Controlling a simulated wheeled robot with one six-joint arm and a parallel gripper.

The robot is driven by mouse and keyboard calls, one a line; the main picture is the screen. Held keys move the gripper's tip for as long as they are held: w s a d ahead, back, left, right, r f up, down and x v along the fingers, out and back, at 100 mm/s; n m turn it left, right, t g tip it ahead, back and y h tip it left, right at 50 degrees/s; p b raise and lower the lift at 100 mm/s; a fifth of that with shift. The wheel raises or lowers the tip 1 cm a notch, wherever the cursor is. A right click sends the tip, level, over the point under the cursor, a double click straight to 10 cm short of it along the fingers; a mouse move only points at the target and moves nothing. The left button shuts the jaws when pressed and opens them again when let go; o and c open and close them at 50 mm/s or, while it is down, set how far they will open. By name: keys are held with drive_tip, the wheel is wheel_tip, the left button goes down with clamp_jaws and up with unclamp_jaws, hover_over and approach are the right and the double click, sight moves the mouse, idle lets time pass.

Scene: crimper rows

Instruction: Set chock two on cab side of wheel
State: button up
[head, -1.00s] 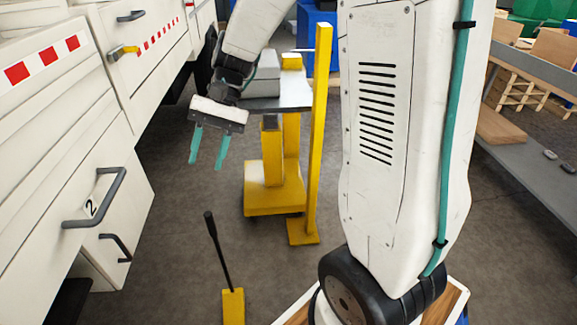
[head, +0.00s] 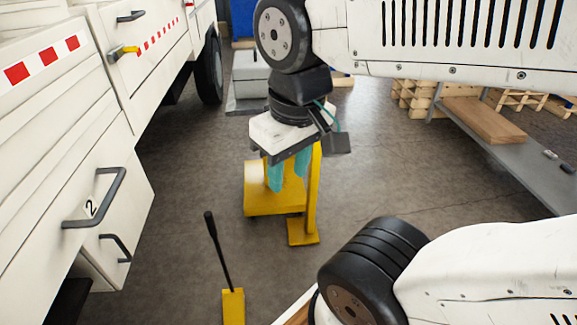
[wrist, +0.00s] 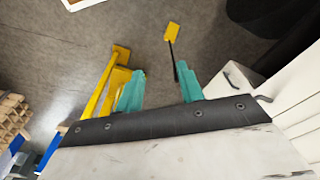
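A yellow block with an upright black handle, apparently a chock (head: 233,306), stands on the floor at the bottom of the head view. It also shows near the top of the wrist view (wrist: 172,32). I cannot read a number on it. A dark truck wheel (head: 209,70) shows at the back left, beneath the white truck body. My gripper (head: 288,173) points down with teal fingers apart and empty, in front of the yellow stand. In the wrist view my gripper (wrist: 160,85) shows a clear gap between its fingers. No other chock can be made out.
The truck's white cabinets (head: 125,205), one marked 2, line the left. A grey bench (head: 465,130) and wooden pallets (head: 410,98) are at the right. Grey floor (head: 180,165) is open between.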

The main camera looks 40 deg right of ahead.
drive_tip(key=shift+o, duration=0.3)
drive_tip(key=shift+o, duration=1.1)
drive_tip(key=w+d+f+m+g+y, duration=0.25)
drive_tip(key=w+f+g, duration=0.3)
drive_tip(key=f, duration=0.35)
drive_tip(key=m+t+y, duration=1.2)
drive_tip(key=m+t, duration=0.3)
drive_tip(key=m, duration=0.8)
approach(217, 234)
wheel_tip(217, 234, up, 5)
drive_tip(key=shift+w+x, duration=0.25)
drive_tip(key=shift+x, duration=4.8)
